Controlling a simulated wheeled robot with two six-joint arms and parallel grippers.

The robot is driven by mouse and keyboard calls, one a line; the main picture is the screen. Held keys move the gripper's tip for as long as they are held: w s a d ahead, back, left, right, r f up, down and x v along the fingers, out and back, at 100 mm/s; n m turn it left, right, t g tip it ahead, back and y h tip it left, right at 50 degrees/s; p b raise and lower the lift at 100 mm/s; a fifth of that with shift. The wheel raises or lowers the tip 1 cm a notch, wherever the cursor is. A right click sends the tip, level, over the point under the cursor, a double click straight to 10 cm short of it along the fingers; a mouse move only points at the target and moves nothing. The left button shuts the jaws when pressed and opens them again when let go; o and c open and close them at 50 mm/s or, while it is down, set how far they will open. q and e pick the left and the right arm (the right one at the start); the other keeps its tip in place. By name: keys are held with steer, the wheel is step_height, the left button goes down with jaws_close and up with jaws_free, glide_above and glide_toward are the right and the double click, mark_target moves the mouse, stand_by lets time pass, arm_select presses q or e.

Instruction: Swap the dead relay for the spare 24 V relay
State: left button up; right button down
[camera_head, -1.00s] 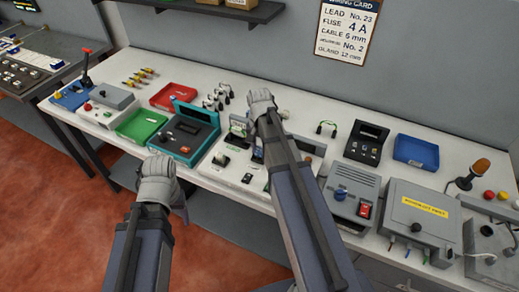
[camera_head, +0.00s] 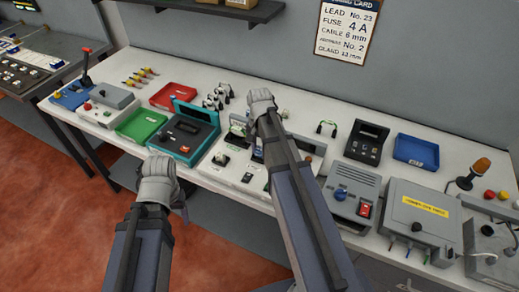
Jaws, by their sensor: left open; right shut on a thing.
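My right gripper (camera_head: 262,103) is over the back of the white relay board (camera_head: 207,170) near the middle of the bench. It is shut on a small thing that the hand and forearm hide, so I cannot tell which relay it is. Small relay-like blocks stand on the board left of my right arm, one toward the back (camera_head: 238,127) and one further forward (camera_head: 221,159). I cannot tell the dead one from the spare. My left gripper (camera_head: 165,190) is open and empty, in front of the bench's front edge.
A teal tester (camera_head: 184,147), a green tray (camera_head: 140,124) and a red tray (camera_head: 173,97) lie left of the board. Right of my arm stand a grey unit with a blue knob (camera_head: 352,187), a black meter (camera_head: 366,143), a blue tray (camera_head: 416,152) and a grey box (camera_head: 420,222).

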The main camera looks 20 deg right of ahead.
steer(key=shift+s+f, duration=0.1)
steer(key=shift+f, duration=0.15)
stand_by(0.5)
steer(key=c, duration=0.7)
jaws_free()
steer(key=shift+a, duration=0.1)
steer(key=shift+o, duration=0.5)
steer(key=shift+r, duration=0.4)
steer(key=shift+r+p, duration=3.1)
steer(key=shift+p, duration=0.2)
steer(key=s+a+f+n+b, duration=0.1)
steer(key=s+a+n, duration=0.6)
steer(key=a, duration=0.3)
steer(key=s+a+f+n+h+b, duration=0.1)
steer(key=s+a+n+b, duration=0.1)
steer(key=s+a+n, duration=0.4)
steer(key=s+a, duration=0.1)
steer(key=a, duration=0.4)
steer(key=shift+s+f+n, duration=0.15)
steer(key=shift+f+n, duration=0.25)
